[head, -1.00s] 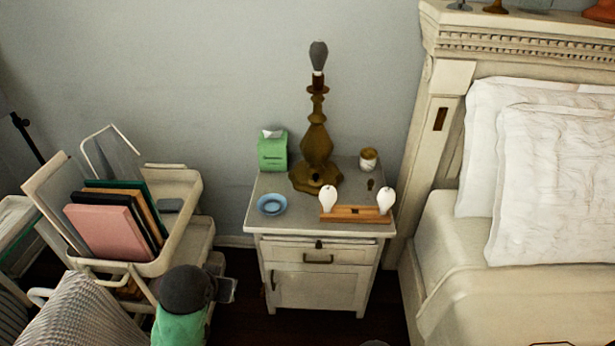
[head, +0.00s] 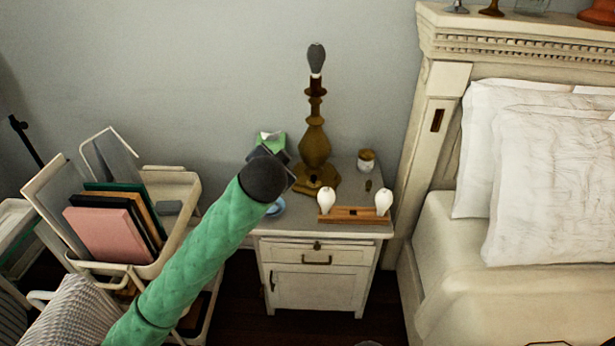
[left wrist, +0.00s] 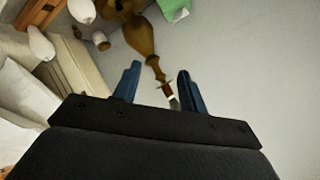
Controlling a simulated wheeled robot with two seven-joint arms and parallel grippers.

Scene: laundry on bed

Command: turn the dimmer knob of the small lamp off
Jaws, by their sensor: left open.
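The small lamp (head: 314,145) stands upright on the nightstand (head: 340,229), with a brass body and a bare grey-tipped bulb (head: 316,58). I cannot make out its dimmer knob for certain; a small dark spot shows at the front of its base. My left gripper (head: 270,156) is raised in front of the nightstand, left of the lamp, hiding part of the green tissue box and blue dish. In the left wrist view, the left gripper (left wrist: 157,83) is open and empty, with the lamp's neck (left wrist: 150,62) seen between its fingers. My right gripper is not in view.
A wooden holder (head: 350,215) with two white bulbs stands at the nightstand's front. A green tissue box (head: 273,138), blue dish (head: 277,207), small jar (head: 366,160) and small brown item (head: 368,186) sit around the lamp. A cart (head: 185,188) is left, the bed (head: 435,235) right.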

